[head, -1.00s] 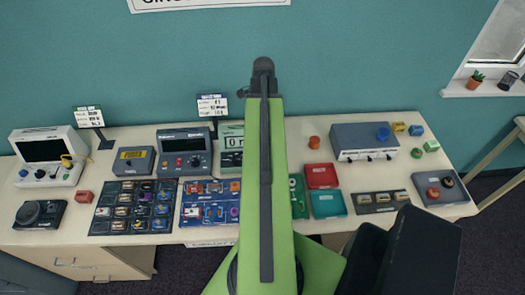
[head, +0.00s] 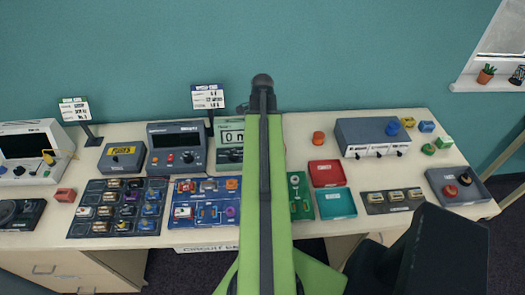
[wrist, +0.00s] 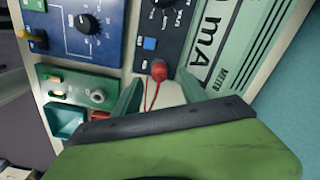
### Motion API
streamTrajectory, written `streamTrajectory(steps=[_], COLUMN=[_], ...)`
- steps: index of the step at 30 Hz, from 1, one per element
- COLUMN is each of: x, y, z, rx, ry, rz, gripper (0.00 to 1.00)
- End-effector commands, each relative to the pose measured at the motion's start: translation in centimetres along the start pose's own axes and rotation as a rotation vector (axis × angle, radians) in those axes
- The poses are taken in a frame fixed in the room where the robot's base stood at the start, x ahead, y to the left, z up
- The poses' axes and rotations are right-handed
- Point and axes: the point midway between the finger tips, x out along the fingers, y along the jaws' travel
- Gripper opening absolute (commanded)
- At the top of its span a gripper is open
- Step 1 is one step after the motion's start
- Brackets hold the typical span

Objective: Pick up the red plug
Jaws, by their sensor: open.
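The red plug (wrist: 159,70) shows in the wrist view as a small rounded knob with thin red leads below it, beside the dark meter panel (wrist: 162,40). My gripper (wrist: 159,84) is open, with one green finger on each side and the plug just beyond or between the fingertips. I cannot tell whether either finger touches it. In the head view my green arm hides the plug and the gripper. The pale green meter (head: 230,140) shows partly behind the arm there.
In the wrist view a blue box with a knob (wrist: 88,25) and a green board (wrist: 78,88) lie left of the fingers. In the head view a red tray (head: 326,173), a teal tray (head: 336,203) and a grey power box (head: 372,135) stand right of my arm.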

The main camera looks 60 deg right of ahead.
Motion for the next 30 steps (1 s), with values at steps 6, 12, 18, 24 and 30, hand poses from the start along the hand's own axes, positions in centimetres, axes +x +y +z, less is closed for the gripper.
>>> streamTrajectory(steps=[6,12,18,24,30], x=[4.0,3.6,3.6,3.6,3.6], y=[0.0,0.0,0.0,-0.1,-0.1], z=[0.1,0.1,0.1,0.1,0.1], rx=[0.0,-0.001,-0.001,-0.001,-0.002], ry=[0.0,0.0,0.0,0.0,0.0], rz=[0.0,0.0,0.0,0.0,0.0], gripper=[0.49,0.49,0.27,0.01,0.0])
